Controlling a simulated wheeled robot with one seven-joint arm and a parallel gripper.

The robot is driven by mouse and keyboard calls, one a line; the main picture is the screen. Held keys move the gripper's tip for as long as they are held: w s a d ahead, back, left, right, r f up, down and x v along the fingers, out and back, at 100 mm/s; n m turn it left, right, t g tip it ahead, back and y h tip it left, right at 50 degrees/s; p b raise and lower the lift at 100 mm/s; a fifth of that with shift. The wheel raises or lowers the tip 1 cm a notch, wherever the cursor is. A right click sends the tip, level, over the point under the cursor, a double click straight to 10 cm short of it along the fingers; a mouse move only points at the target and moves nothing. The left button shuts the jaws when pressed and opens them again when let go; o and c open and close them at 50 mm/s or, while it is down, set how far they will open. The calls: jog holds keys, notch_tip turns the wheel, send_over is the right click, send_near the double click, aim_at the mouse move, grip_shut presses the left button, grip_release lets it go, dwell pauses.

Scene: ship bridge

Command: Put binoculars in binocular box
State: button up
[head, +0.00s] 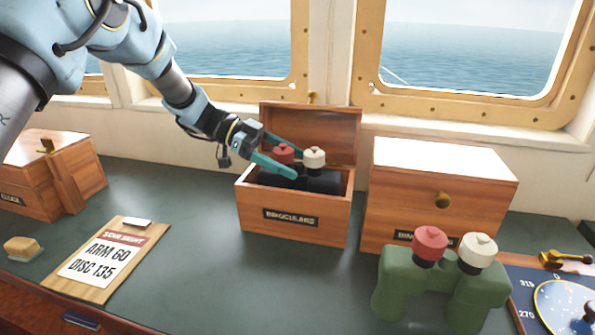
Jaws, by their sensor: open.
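An open wooden box labelled BINOCULARS (330,219) stands on the counter in the middle, its lid raised at the back. Dark binoculars (322,181) with one red and one white eyepiece sit inside it, eyepieces up and above the rim. My gripper (297,162) is open at the box opening, its teal fingers reaching in from the left by the red eyepiece. Whether the fingers touch the binoculars is unclear. Green binoculars (390,285), also with red and white eyepieces, stand upright at the front right. Behind them is a closed wooden box (400,205), its label partly hidden.
A clipboard (92,285) reading ARM 60, DISC 135 lies at the left front, beside a small brush-like block (22,249). Another wooden box (85,178) stands far left. A dial instrument (565,303) is at the right edge. Windows line the back.

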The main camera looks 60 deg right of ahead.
jog(key=b+v, duration=0.2)
jog(key=v, duration=0.8)
jog(key=shift+f+b, duration=0.1)
jog(key=shift+b, duration=0.25)
